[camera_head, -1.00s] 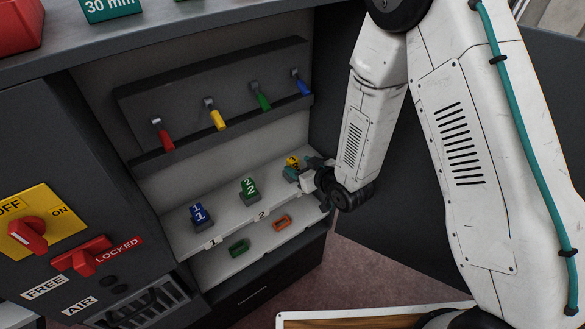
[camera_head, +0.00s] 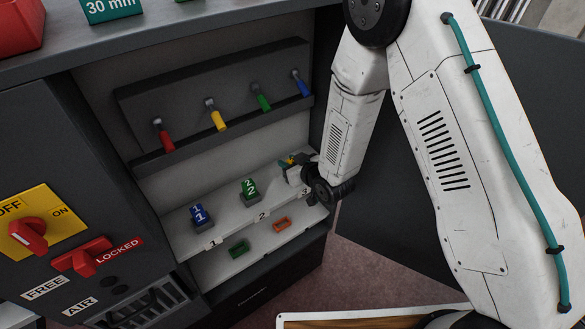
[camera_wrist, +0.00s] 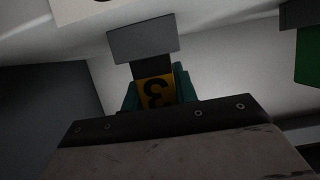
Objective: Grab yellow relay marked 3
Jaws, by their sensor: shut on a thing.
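The yellow relay marked 3 (camera_wrist: 157,92) shows close up in the wrist view, its number upside down. A dark part and a grey block (camera_wrist: 143,44) lie just beyond it; I cannot tell whether the relay is seated in that block. My gripper (camera_wrist: 158,97) is shut on the relay, with teal fingers on both sides. In the head view my gripper (camera_head: 287,165) is at the right end of the upper shelf (camera_head: 228,222), and only a bit of yellow shows. The blue relay marked 1 (camera_head: 199,214) and green relay marked 2 (camera_head: 249,187) stand to its left.
Green (camera_head: 239,248) and orange (camera_head: 282,224) pieces lie on the lower shelf. Above, a dark rail (camera_head: 130,98) carries red, yellow, green and blue levers. A cabinet wall stands close to the right of my gripper. A green thing (camera_wrist: 308,55) is at the wrist view's right edge.

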